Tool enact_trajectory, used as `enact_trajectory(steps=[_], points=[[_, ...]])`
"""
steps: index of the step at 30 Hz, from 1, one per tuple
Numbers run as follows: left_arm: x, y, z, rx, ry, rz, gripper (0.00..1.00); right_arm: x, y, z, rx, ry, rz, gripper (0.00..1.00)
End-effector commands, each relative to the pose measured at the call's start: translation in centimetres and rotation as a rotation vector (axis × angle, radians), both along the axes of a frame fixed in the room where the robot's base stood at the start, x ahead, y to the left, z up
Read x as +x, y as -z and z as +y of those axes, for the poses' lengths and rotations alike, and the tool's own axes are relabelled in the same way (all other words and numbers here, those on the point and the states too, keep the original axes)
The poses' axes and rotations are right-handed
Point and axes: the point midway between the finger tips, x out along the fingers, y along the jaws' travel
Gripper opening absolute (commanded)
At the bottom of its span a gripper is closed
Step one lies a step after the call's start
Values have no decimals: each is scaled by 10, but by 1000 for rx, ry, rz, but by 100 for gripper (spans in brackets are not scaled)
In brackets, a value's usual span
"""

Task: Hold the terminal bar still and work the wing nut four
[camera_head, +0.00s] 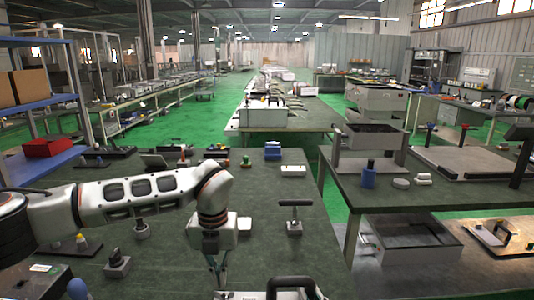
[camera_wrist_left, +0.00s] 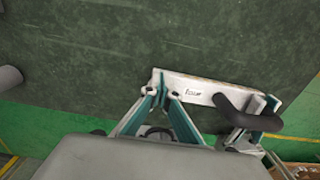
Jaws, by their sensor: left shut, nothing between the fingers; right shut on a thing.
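Whether the tips touch the bar is unclear. My right gripper (camera_wrist_left: 264,112), partly seen in the left wrist view, is shut at the handle side of the bar. I cannot make out the wing nut.
The green-grey bench (camera_head: 275,250) is clear between small fixtures. A T-handled fixture (camera_head: 295,225) stands right of my left gripper, and a small block with a knob (camera_head: 118,264) stands to the left. A blue block (camera_head: 272,151) is at the back.

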Motion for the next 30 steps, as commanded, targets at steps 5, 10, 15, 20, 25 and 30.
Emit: enact_trajectory(steps=[5,10,15,20,25,30], points=[[0,0,0,0,0,0,0,0,0,0,0,0,-1,0],[0,0,0,0,0,0,0,0,0,0,0,0,-1,0],[0,0,-1,0,0,0,0,0,0,0,0,0,-1,0],[0,0,-3,1,1,0,0,0,0,0,0,0,-1,0],[1,0,-6,0,1,0,0,0,0,0,0,0,-1,0],[2,-1,-10,0,0,-2,0,0,0,0,0,0,-1,0]])
